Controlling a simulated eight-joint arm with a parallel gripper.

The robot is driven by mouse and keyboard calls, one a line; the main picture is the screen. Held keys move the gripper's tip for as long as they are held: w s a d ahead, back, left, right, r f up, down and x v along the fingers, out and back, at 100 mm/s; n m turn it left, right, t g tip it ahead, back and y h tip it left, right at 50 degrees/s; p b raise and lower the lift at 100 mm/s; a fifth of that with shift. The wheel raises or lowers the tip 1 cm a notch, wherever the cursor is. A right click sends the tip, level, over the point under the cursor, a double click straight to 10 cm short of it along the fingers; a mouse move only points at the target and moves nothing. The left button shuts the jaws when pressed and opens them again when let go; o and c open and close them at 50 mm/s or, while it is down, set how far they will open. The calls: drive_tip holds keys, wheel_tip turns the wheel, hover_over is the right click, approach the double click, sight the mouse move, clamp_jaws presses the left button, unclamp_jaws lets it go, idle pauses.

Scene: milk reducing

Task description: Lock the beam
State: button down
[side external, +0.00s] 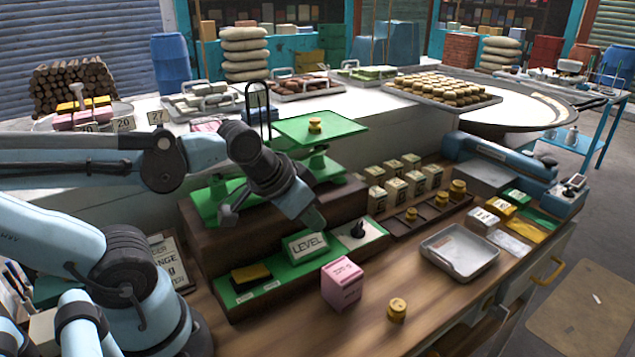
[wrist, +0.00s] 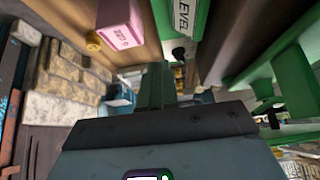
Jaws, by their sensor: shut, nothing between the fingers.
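The green balance scale stands on a dark wooden block; its raised pan (side external: 325,128) carries a brass weight (side external: 315,125). I cannot tell whether the gripper touches anything. My arm hides part of the beam and its left side. In the wrist view the shut fingers (wrist: 155,86) point up the picture, with the LEVEL sign (wrist: 184,16) beyond them.
A pink box (side external: 342,284) and a brass weight (side external: 397,310) stand on the counter in front. A black-and-yellow pad (side external: 251,277) lies on the ledge. Right are a metal tray (side external: 460,251), brass weights in a rack (side external: 441,200) and several cream boxes (side external: 396,190).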

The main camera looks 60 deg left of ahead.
drive_tip(key=shift+w+d+r+t, duration=0.15)
drive_tip(key=shift+w+d+t, duration=0.05)
drive_tip(key=shift+w+t, duration=0.15)
wheel_tip(320, 180, up, 7)
drive_tip(key=g, duration=1)
hover_over(242, 275)
drive_tip(key=w, duration=0.4)
drive_tip(key=shift+s, duration=0.2)
drive_tip(key=x, duration=1.4)
drive_tip(key=shift+w+d, duration=0.1)
drive_tip(key=shift+w, duration=0.1)
